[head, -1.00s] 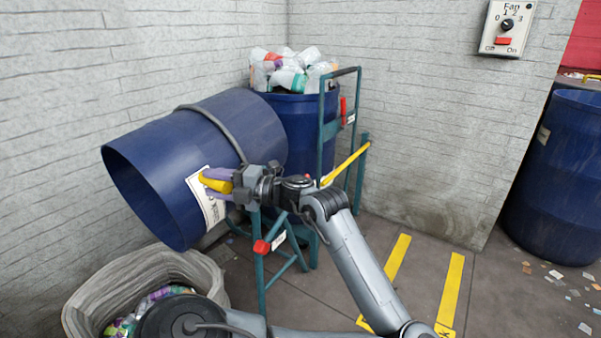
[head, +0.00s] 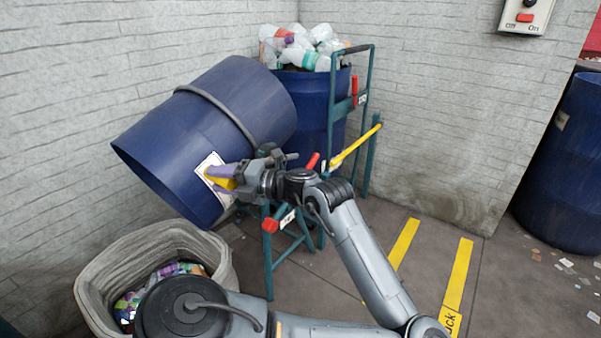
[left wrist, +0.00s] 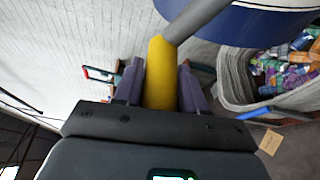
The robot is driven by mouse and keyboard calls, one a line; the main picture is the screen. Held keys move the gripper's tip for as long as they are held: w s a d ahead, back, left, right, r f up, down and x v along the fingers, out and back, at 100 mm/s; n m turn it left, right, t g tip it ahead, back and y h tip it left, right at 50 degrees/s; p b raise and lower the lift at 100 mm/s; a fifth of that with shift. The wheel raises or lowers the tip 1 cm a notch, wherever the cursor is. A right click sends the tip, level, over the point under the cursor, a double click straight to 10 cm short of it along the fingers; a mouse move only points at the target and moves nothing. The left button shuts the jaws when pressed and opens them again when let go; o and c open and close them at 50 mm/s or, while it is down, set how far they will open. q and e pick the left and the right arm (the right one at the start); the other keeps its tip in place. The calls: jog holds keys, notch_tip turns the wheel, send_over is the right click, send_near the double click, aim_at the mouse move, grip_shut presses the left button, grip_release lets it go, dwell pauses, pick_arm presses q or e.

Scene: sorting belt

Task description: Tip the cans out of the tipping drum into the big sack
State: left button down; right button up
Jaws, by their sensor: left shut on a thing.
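The blue tipping drum (head: 185,140) leans in its teal stand, its mouth pointing down and left above the big sack (head: 222,262). The inside of the drum is hidden. The grey sack stands open on the floor and holds several coloured cans (head: 130,302); they also show in the left wrist view (left wrist: 297,72). My left gripper (head: 222,179) is shut on the yellow handle grip (left wrist: 160,78), which sits on a grey bar beside the drum. The purple fingers lie on both sides of it. My right gripper is not in view.
A second blue barrel (head: 312,105) full of clear bottles stands behind the drum. The teal frame (head: 268,255) has a yellow lever (head: 355,147). Another blue barrel (head: 565,165) stands at the right. Grey walls close off the left and back. Floor with yellow stripes (head: 458,275) is open.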

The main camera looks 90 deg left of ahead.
pick_arm(q)
jog(key=shift+f, duration=0.1)
jog(key=c, duration=0.7)
grip_release()
jog(key=shift+a, duration=0.1)
jog(key=shift+c, duration=0.2)
jog(key=shift+w, duration=0.15)
jog(key=shift+w+r, duration=0.2)
jog(key=shift+w, duration=0.1)
jog(key=p+v, duration=0.3)
jog(key=v, duration=0.7)
jog(key=shift+p, duration=0.35)
